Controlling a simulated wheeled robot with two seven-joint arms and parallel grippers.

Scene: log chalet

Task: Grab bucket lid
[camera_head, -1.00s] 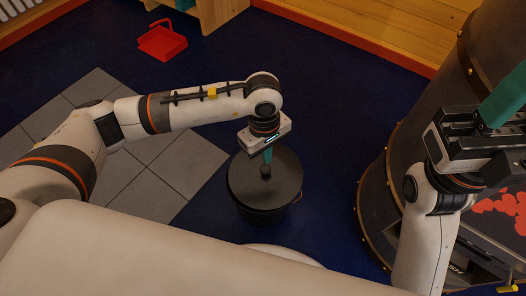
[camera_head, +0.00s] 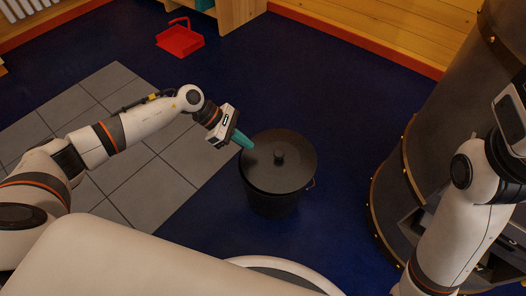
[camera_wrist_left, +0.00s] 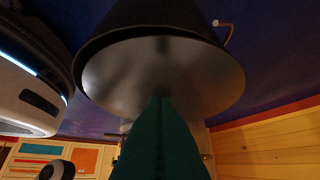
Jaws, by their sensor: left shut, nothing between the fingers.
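The dark bucket (camera_head: 271,203) stands upright on the blue floor with its round dark lid (camera_head: 295,177) on top. A short knob (camera_head: 279,158) rises from the middle of the lid. My left gripper (camera_head: 246,142) is shut and empty, its teal fingers at the lid's left far edge, pointing toward the knob. I cannot tell whether they touch the lid. In the left wrist view the shut fingers (camera_wrist_left: 161,108) overlap the lid (camera_wrist_left: 115,82), and the knob is not clearly seen. My right gripper (camera_head: 512,120) is at the right edge, its fingers not clearly shown.
A large dark riveted stove-like body (camera_head: 440,125) stands right of the bucket. A red dustpan-like tray (camera_head: 180,42) lies on the floor at the back left. Grey floor tiles (camera_head: 130,165) lie left of the bucket. Blue floor behind the bucket is clear.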

